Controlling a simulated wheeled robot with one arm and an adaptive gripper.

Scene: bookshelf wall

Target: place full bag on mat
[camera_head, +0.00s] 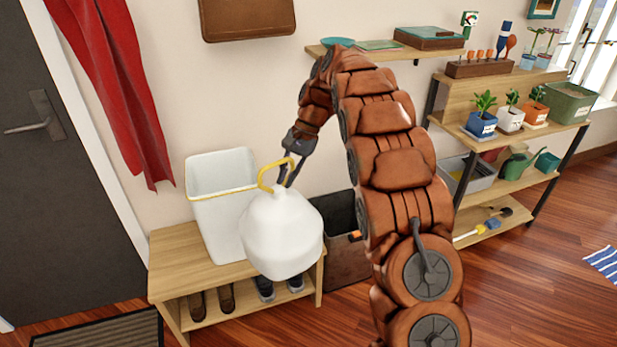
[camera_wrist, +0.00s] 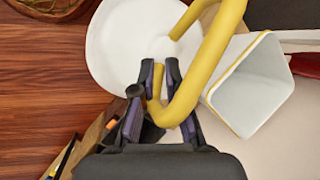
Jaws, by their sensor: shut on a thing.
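The full bag (camera_head: 283,235) is white and bulging, with a yellow loop handle (camera_head: 268,172) on top. My gripper (camera_head: 287,172) is shut on this handle, and the bag hangs below it in front of the bench. In the wrist view the fingers (camera_wrist: 157,83) close around the yellow handle (camera_wrist: 205,65), with the white bag (camera_wrist: 125,40) behind. A grey striped mat (camera_head: 105,331) lies on the floor at the lower left, by the door, partly cut off by the frame. A blue-and-white striped mat (camera_head: 604,263) shows at the right edge.
A white bin (camera_head: 215,205) with a yellow rim stands on the wooden bench (camera_head: 180,262), left of the bag; shoes sit below. A dark box (camera_head: 340,250) stands right of the bench. A plant shelf (camera_head: 510,187) is at right.

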